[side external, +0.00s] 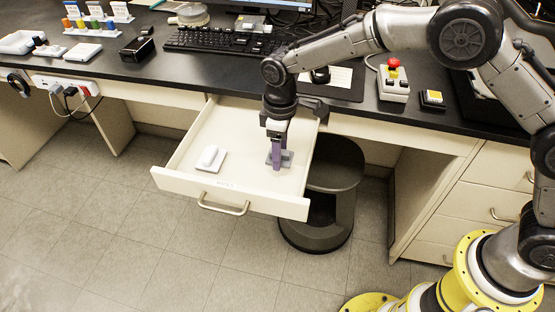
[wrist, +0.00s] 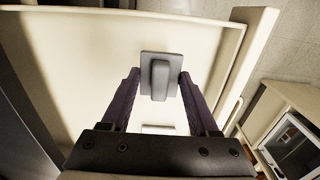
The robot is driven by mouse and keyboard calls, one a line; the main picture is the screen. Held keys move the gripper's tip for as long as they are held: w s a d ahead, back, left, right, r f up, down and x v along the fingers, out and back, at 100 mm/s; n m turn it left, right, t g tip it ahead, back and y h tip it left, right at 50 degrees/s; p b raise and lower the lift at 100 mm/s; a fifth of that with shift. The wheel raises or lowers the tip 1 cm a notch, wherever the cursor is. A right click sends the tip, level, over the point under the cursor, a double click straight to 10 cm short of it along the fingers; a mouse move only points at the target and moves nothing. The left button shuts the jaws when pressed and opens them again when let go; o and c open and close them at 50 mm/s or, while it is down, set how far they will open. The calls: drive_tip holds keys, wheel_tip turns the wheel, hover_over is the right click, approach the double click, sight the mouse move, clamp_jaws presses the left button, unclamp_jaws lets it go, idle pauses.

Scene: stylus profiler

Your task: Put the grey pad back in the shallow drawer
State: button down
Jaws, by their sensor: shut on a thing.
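The shallow drawer (side external: 180,180) is pulled open below the bench, with its handle and a small label at the front. The grey pad (side external: 287,160), a flat plate with a raised grip block, is inside the drawer's right part, at or just above its floor. In the wrist view the pad (wrist: 148,61) is between the purple fingers. My gripper (side external: 277,150) points down into the drawer and is shut on the grey pad; in the wrist view my gripper (wrist: 160,82) has a finger at each side of it. Whether the pad touches the floor is hard to tell.
A white pad (side external: 210,158) with a raised block lies in the drawer's left part. A black stool (side external: 335,170) stands under the bench by the drawer's right side. A keyboard (side external: 225,40) and a red emergency button box (side external: 393,82) are on the bench.

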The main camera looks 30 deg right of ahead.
drive_tip(key=shift+w+a+f, duration=0.15)
drive_tip(key=shift+w+f, duration=0.2)
drive_tip(key=shift+f, duration=1.55)
drive_tip(key=shift+f, duration=0.15)
drive_tip(key=shift+c, duration=0.7)
unclamp_jaws()
wheel_tip(320, 180, up, 12)
drive_tip(key=shift+f, duration=0.15)
drive_tip(key=shift+r, duration=0.35)
